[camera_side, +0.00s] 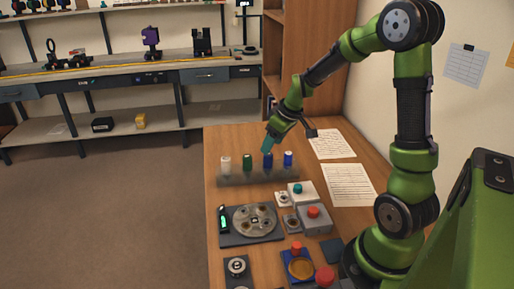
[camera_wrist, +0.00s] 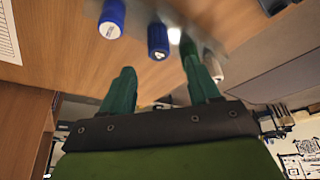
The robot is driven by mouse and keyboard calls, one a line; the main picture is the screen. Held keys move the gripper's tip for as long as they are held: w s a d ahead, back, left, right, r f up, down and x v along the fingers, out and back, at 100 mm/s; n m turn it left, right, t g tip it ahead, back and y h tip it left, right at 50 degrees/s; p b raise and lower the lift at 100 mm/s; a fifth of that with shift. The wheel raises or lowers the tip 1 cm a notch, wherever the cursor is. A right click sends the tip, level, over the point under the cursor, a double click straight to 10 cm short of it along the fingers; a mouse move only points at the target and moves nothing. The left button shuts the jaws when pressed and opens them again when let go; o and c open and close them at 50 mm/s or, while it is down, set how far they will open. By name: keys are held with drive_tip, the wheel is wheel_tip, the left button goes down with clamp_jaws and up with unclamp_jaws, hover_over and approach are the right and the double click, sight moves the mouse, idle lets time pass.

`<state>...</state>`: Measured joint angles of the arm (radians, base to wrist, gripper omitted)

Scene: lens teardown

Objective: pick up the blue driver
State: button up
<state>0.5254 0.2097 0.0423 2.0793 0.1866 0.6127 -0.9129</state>
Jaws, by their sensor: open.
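Two blue drivers stand upright at the right of a dark rack. The inner one (camera_side: 268,161) is just below my gripper (camera_side: 267,147); the outer one (camera_side: 288,158) is at the right end. In the wrist view, the inner blue driver (camera_wrist: 158,41) shows just beyond and between my open fingers (camera_wrist: 158,65), apart from them. The outer blue driver (camera_wrist: 111,19) is left of the fingers. My gripper points down and holds nothing. The exact height gap to the inner driver is hard to tell.
A green driver (camera_side: 247,162) and a white driver (camera_side: 225,163) share the rack (camera_side: 242,180). The green one (camera_wrist: 187,46) is close to my right finger in the wrist view. Papers (camera_side: 348,184) lie right; a round part tray (camera_side: 254,220) and button boxes (camera_side: 314,218) stand nearer.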

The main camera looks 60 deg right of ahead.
sight(268, 157)
drive_tip(key=shift+s+x, duration=0.2)
drive_tip(key=shift+x, duration=1.5)
drive_tip(key=shift+s+x, duration=0.15)
drive_tip(key=shift+x, duration=1.5)
drive_tip(key=shift+f, duration=0.15)
drive_tip(key=c, duration=1)
